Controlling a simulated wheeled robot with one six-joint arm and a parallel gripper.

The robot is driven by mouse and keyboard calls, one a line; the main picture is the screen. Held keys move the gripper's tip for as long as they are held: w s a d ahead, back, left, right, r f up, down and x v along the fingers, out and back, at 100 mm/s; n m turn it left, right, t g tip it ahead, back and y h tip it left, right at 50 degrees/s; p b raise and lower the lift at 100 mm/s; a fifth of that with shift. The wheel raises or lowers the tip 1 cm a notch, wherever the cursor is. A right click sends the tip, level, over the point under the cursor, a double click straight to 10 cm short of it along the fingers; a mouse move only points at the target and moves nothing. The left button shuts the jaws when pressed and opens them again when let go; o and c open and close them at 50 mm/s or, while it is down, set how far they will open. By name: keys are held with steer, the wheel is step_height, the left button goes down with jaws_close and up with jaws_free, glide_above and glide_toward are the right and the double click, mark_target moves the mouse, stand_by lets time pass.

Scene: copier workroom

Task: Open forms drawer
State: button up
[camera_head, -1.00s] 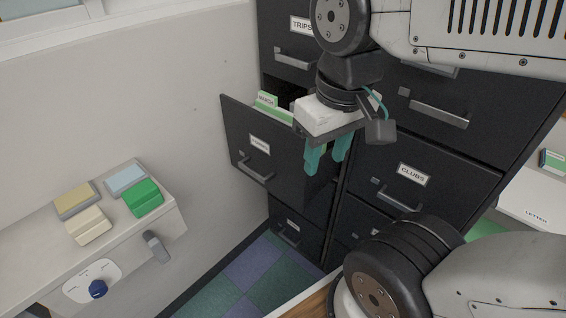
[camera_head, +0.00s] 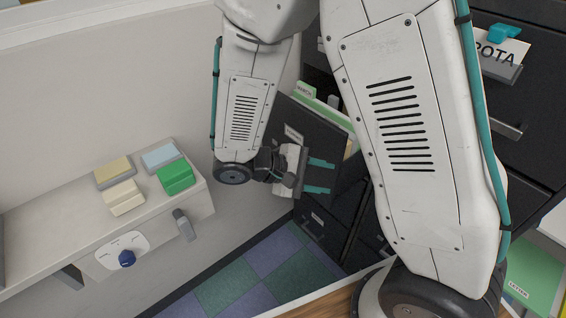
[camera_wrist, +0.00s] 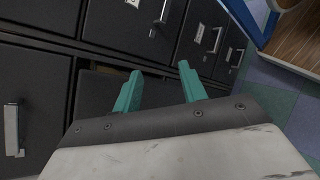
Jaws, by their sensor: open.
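A black cabinet drawer (camera_head: 306,119) stands pulled out, with green-tabbed folders (camera_head: 318,100) inside. Its front carries a small label (camera_head: 293,133) too small to read surely; my arm hides part of it. My gripper (camera_head: 320,176) is open and empty, its teal fingers pointing right, low by the drawer front. I cannot tell whether they touch it. In the wrist view my gripper (camera_wrist: 159,78) is spread before dark cabinet fronts, with nothing between the fingertips.
A ledge at left holds yellow, cream, blue and green blocks (camera_head: 176,177). Below are a blue knob (camera_head: 127,258) and a grey lever (camera_head: 184,225). More closed cabinet drawers (camera_head: 530,95) stand at right, one with a card. Checkered floor (camera_head: 262,270) is clear below.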

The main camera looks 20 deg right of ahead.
steer(key=w+a+f+n+t, duration=0.1)
steer(key=w+a+f+t, duration=0.3)
steer(key=w+f+t, duration=0.25)
steer(key=w+a+f+n+t, duration=0.1)
steer(key=w+a+f+t, duration=0.2)
steer(key=w+f+t, duration=0.35)
steer(key=shift+t+h, duration=0.3)
steer(key=shift+t, duration=0.5)
steer(key=x, duration=0.2)
steer(key=r+x, duration=0.1)
steer(key=x, duration=0.4)
steer(key=shift+w+a+r, duration=0.1)
steer(key=shift+w+r, duration=0.05)
steer(key=shift+w, duration=0.35)
steer(key=shift+c, duration=0.3)
jaws_close()
